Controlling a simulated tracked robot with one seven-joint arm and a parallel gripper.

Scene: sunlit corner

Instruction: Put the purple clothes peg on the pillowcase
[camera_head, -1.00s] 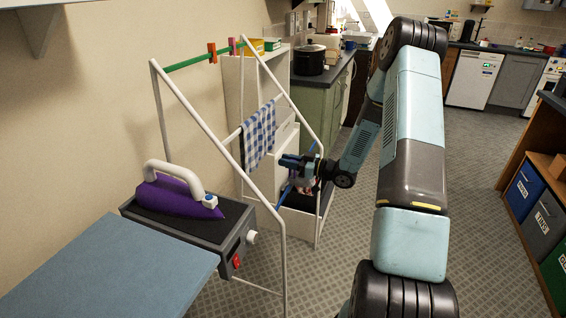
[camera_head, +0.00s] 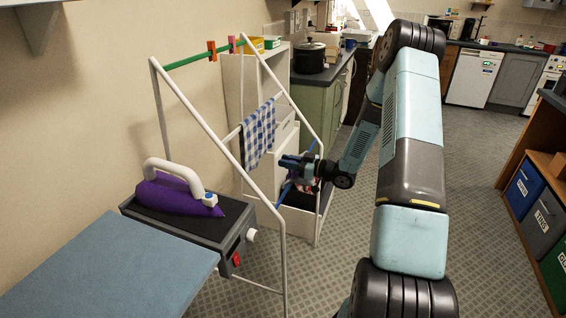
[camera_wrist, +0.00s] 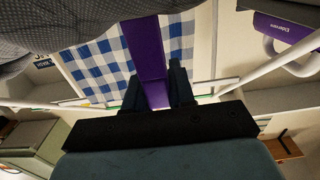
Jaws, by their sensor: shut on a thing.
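My gripper (camera_head: 288,161) is shut on the purple clothes peg, low beside the right side of the white airer. In the wrist view the peg (camera_wrist: 147,45) stands out between the two dark fingers (camera_wrist: 156,88). The blue-and-white checked cloth (camera_head: 259,135), the only hanging cloth I see and apparently the pillowcase, hangs on the airer left of my gripper. In the wrist view the cloth (camera_wrist: 95,65) lies behind the peg; I cannot tell whether they touch. The peg is not clear in the head view.
The airer's white frame (camera_head: 213,125) stands around the cloth. A purple iron (camera_head: 172,196) rests at the left. Open floor (camera_head: 440,160) lies to the right.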

